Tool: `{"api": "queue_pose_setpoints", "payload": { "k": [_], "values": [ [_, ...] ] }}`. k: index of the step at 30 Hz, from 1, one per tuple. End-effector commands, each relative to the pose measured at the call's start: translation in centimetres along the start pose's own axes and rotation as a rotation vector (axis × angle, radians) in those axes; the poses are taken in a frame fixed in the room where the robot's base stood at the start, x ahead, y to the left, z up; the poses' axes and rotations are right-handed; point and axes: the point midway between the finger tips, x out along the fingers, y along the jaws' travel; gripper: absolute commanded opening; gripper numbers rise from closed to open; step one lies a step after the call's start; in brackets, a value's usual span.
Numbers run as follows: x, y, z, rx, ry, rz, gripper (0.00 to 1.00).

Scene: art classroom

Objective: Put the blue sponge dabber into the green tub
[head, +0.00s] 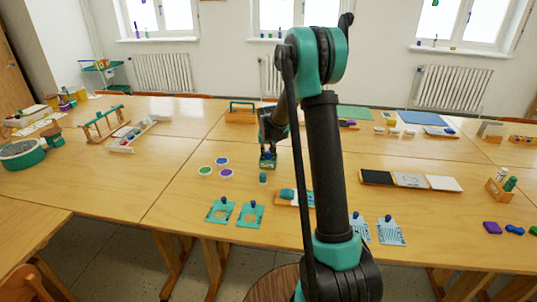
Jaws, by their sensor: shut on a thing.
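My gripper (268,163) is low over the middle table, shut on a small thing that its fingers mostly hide. A little dark blue shows there, which fits the blue sponge dabber, but its shape is not clear. A small teal block or cylinder (263,179) is just below the fingers; I cannot tell whether it stands apart from them. To the left of my gripper are three small round tubs with pale rims: the green tub (205,171), a blue one (221,160) and a purple one (226,174). The green tub is the farthest left of them.
Teal stencil cards with blue knobs (250,216) lie at the front edge. A tray with a teal block (288,197) is right of my gripper, partly behind my arm. A wooden caddy (241,113) stands behind. The table between gripper and tubs looks clear.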

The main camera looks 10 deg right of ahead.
Motion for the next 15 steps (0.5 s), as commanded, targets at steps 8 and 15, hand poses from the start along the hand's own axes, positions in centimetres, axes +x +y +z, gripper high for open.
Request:
{"api": "queue_pose_setpoints", "payload": {
  "k": [8, 15],
  "values": [
    [0.0, 0.0, -0.01, 0.0, 0.0, 0.0, 0.36],
    [-0.01, 0.0, -0.01, 0.0, 0.0, 0.0, 0.49]
  ]
}}
